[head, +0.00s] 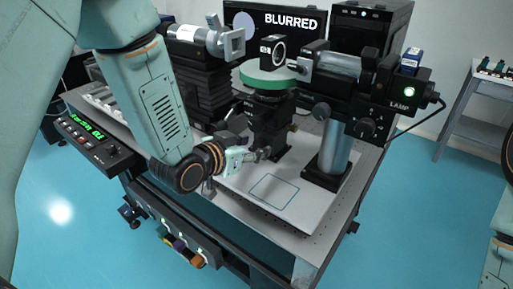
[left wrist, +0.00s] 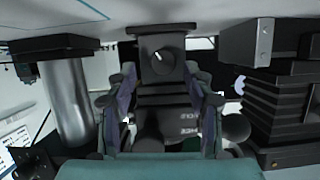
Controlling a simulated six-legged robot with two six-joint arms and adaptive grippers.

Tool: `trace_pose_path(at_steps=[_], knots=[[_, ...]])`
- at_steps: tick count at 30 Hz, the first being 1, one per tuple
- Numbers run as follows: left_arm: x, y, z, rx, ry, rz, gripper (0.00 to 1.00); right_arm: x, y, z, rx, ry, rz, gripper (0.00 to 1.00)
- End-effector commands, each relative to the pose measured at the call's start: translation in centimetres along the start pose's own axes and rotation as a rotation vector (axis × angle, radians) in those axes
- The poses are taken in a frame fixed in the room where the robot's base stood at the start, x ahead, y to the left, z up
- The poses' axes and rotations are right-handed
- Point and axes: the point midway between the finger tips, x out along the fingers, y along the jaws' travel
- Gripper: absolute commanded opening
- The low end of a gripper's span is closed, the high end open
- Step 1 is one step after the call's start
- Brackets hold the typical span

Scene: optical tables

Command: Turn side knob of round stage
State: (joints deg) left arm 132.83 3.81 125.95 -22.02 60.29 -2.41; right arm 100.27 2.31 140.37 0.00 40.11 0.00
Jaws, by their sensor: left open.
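The round stage (head: 268,78) has a green disc on top of a black mount, in the middle of the head view. Its side knob (left wrist: 161,60) is a small dark round knob with a white mark, at the upper middle of the left wrist view, which looks upside down. My left gripper (head: 262,154) is low in front of the mount in the head view. In the left wrist view its open fingers (left wrist: 162,80) stand on both sides of the knob, with a gap visible. I cannot tell whether they touch it. My right gripper is not in view.
A silver post (head: 333,148) stands right of the mount; it also shows in the left wrist view (left wrist: 68,100). A lamp unit (head: 393,90) sits above it. A white plate (head: 285,205) lies in front. A control box (head: 97,140) is at the left edge.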

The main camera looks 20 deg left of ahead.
Motion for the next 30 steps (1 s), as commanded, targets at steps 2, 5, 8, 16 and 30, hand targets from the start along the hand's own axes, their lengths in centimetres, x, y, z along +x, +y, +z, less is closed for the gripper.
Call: trace_pose_path(at_steps=[2, 5, 8, 16, 30], knots=[[0.9, 0.0, 0.1, 0.001, -0.001, 0.000, 0.52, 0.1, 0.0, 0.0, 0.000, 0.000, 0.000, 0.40], [1.6, 0.1, 0.1, 0.000, -0.002, 0.000, 0.52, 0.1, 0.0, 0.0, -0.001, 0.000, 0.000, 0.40], [1.9, 0.2, 0.1, -0.001, -0.002, 0.001, 0.52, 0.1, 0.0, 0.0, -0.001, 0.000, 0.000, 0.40], [1.7, 0.3, 0.2, -0.002, -0.001, 0.000, 0.51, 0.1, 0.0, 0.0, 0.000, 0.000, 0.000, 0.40], [1.7, 0.3, 0.1, -0.003, 0.000, -0.001, 0.11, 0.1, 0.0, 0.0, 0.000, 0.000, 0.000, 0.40]])
